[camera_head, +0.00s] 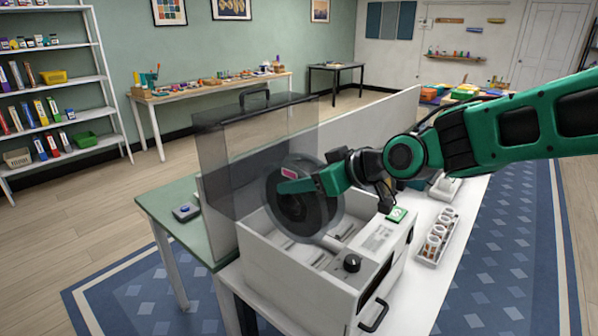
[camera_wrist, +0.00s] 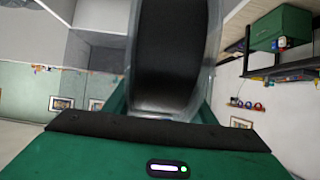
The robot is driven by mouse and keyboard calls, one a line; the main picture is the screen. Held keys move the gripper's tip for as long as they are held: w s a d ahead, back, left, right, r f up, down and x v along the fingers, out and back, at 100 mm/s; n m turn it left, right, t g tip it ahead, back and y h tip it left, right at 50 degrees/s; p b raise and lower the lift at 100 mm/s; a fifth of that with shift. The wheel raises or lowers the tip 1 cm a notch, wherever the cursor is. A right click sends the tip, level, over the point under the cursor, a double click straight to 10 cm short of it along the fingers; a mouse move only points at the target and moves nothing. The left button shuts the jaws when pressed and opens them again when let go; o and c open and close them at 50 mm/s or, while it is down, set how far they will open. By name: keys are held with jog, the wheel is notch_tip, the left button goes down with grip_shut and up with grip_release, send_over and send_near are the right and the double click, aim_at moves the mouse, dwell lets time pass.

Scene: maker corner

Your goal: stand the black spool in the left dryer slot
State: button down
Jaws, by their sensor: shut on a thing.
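The black spool (camera_head: 290,205), with clear flanges and a small pink label, is upright in my gripper (camera_head: 312,183). My gripper is shut on the spool's upper part. In the wrist view the spool (camera_wrist: 170,60) fills the middle, its black winding edge-on between the clear flanges. The white dryer (camera_head: 300,285) is below, with its smoky clear lid (camera_head: 222,165) raised behind the spool. The spool's lower edge overlaps the open dryer in the head view; whether it touches the slot floor I cannot tell. The spool and gripper hide part of the dryer's interior.
The dryer has a dark knob (camera_head: 352,262) and a front handle (camera_head: 373,315). A white tray with several white rings (camera_head: 437,238) stands to its right on the white bench. A low white partition (camera_head: 385,125) runs behind. A green table (camera_head: 165,205) is at left.

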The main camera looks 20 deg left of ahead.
aim_at(338, 207)
jog(key=shift+f, duration=2.65)
jog(key=c, duration=0.7)
grip_release()
jog(key=shift+f, duration=0.15)
jog(key=v, duration=1.1)
